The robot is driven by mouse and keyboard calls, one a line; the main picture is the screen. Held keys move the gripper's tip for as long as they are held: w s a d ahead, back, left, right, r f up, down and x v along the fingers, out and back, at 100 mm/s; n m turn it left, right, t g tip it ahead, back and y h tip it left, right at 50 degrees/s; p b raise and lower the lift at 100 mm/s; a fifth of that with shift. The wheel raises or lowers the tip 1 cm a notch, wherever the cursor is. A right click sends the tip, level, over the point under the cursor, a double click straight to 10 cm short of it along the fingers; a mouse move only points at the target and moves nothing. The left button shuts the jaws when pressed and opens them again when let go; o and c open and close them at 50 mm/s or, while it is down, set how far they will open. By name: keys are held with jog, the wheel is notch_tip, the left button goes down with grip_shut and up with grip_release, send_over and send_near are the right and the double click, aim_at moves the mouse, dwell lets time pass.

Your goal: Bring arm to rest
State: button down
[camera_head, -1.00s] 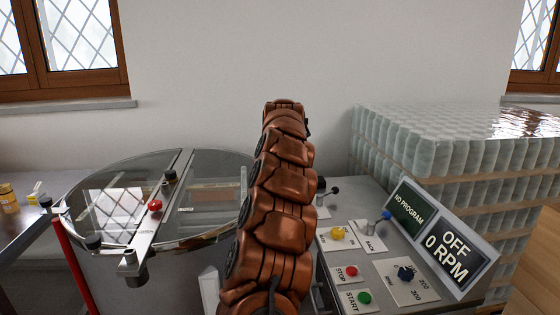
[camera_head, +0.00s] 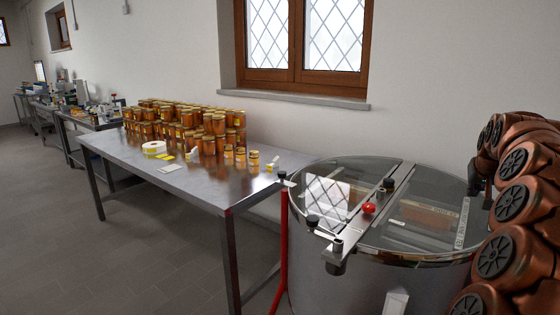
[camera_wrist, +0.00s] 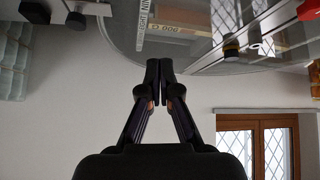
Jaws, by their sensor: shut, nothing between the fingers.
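My arm, copper-coloured and jointed, rises along the right edge of the head view, beside the extractor tank. My gripper (camera_wrist: 159,75) shows in the wrist view with its two black fingers together and nothing between them. The wrist view is upside down. The round steel tank (camera_head: 385,255) with a clear lid stands at the right of the head view. Its rim and lid also show at the top of the wrist view (camera_wrist: 190,45), beyond the fingertips. In the head view the gripper itself is hidden or out of frame.
A steel table (camera_head: 190,185) left of the tank carries many honey jars (camera_head: 185,125), a roll of labels (camera_head: 154,149) and small jars. The floor (camera_head: 110,250) at left is clear. A window (camera_head: 305,45) is behind.

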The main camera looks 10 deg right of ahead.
jog(key=a+f+n+g+y+p, duration=0.15)
jog(key=a+n+y, duration=0.25)
jog(key=a, duration=2.2)
jog(key=s+a+f+n+g+y, duration=0.1)
jog(key=s+a+f, duration=0.1)
jog(key=s+a, duration=0.45)
jog(key=s+a+f+n+g, duration=0.1)
jog(key=s+a+f, duration=0.2)
jog(key=a, duration=0.6)
jog(key=s+a+f+g+p, duration=0.1)
jog(key=s+a+f+g, duration=0.1)
jog(key=s, duration=0.9)
jog(key=s+a+f+n+g+p, duration=0.1)
jog(key=s+a+f, duration=0.4)
jog(key=s, duration=0.7)
jog(key=shift+s+a+f+g, duration=0.3)
jog(key=shift+a+g, duration=0.35)
jog(key=shift+a, duration=0.35)
jog(key=c, duration=1.9)
grip_release()
